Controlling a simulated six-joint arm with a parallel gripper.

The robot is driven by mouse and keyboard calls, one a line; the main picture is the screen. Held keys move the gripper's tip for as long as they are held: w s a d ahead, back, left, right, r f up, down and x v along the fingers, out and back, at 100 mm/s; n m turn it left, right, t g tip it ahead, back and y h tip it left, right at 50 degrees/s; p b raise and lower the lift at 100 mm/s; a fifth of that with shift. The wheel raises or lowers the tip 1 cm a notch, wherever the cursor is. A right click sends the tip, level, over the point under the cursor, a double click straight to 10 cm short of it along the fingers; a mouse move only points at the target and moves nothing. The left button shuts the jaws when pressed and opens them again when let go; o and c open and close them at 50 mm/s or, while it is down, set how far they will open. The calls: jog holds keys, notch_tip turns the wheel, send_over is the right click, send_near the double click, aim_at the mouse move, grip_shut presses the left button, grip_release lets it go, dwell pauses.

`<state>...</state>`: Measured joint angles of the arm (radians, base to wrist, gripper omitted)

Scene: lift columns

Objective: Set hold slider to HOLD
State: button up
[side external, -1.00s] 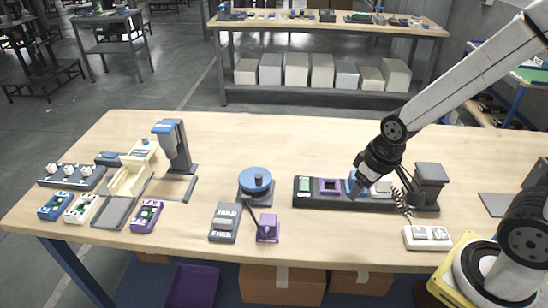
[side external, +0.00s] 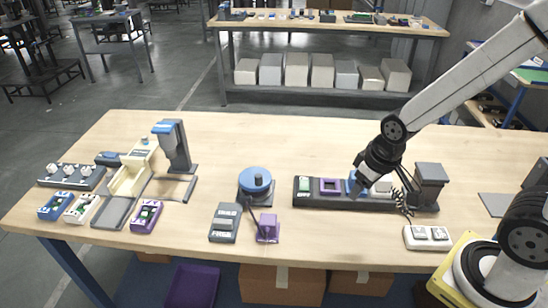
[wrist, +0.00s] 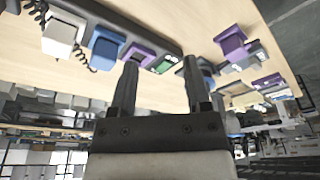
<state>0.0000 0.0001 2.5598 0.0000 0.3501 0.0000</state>
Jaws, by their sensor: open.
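A small grey box (side external: 224,222) stands near the front edge of the table in the side view. A pale label on its front part appears to read FREE; no label is readable on its rear part. I take it for the hold slider; the slider's exact position is too small to tell. My gripper (side external: 360,167) is well to the right of it and further back, above a dark strip. In the wrist view my gripper (wrist: 160,70) has its two fingers apart with nothing between them.
The dark strip (side external: 316,203) carries green, purple, blue and white blocks, with a grey post (side external: 430,180) at its right end. A blue round knob (side external: 256,180) and purple block (side external: 268,226) stand near the box. A button box (side external: 427,238) is at front right.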

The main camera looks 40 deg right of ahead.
jog(key=w+a+n, duration=0.2)
jog(key=w+a, duration=0.2)
jog(key=w, duration=0.3)
jog(key=n+g, duration=0.3)
jog(key=n, duration=0.4)
send_over(222, 221)
notch_tip(222, 221, down, 5)
jog(key=shift+r, duration=0.1)
jog(key=shift+f, duration=3.9)
grip_shut()
